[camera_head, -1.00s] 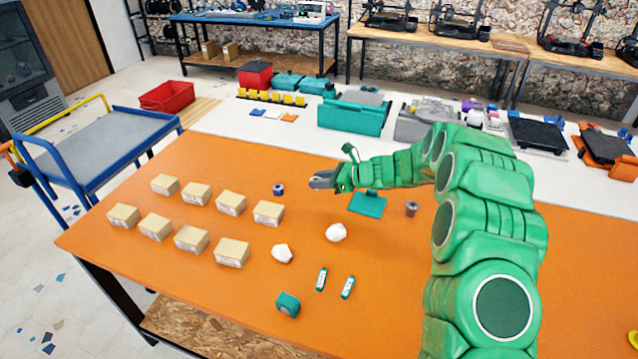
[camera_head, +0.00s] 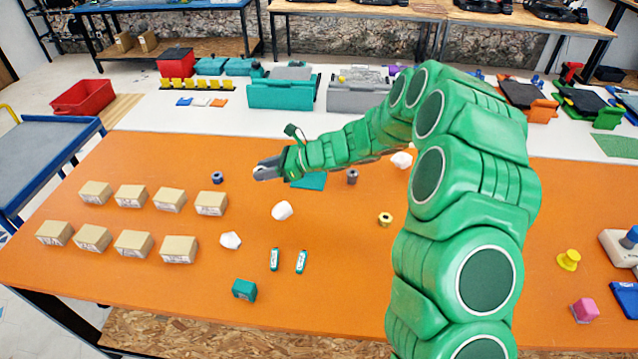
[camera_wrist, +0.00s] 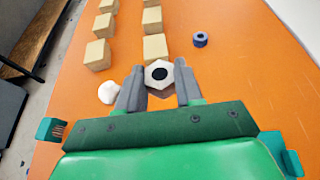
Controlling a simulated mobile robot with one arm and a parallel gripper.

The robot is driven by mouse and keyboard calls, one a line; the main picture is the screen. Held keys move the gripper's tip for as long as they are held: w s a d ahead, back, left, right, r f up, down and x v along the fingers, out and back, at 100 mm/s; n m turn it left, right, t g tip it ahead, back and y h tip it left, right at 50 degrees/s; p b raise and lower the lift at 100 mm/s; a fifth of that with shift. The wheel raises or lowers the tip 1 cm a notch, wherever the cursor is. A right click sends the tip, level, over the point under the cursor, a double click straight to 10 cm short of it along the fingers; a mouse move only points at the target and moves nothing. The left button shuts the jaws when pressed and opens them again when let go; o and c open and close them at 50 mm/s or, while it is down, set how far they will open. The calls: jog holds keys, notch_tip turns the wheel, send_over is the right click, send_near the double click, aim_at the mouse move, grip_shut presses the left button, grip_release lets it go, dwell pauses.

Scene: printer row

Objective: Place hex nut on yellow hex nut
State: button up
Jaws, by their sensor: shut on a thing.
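My gripper (camera_head: 266,170) is over the orange table, near its back edge. In the wrist view its two grey fingers (camera_wrist: 159,78) are shut on a white hex nut (camera_wrist: 149,73) with a dark hole, held between the tips. In the head view the held nut is too small to make out clearly. A small yellow ring-like piece with a dark hole (camera_head: 385,219) lies right of my gripper, close to my arm. A yellow knob-like piece (camera_head: 569,260) stands farther right. I cannot tell which of these is the yellow hex nut.
Several cardboard boxes (camera_head: 170,199) stand in two rows at left. Orange surface is clear at front centre.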

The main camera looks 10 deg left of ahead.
jog(key=shift+d, duration=0.1)
jog(key=s+d+m+t, duration=0.1)
jog(key=s+d, duration=0.2)
jog(key=d, duration=0.7)
jog(key=s+d+r+m+t, duration=0.1)
jog(key=s+d, duration=0.2)
jog(key=d, duration=0.6)
jog(key=s+d+m+t, duration=0.1)
jog(key=s+d, duration=0.2)
jog(key=d, duration=0.7)
jog(key=s+d+r+m+t+h, duration=0.1)
jog(key=s+d+r+t, duration=0.1)
jog(key=s+d, duration=0.45)
send_over(391, 219)
jog(key=shift+a+f, duration=0.1)
jog(key=shift+f, duration=6.6)
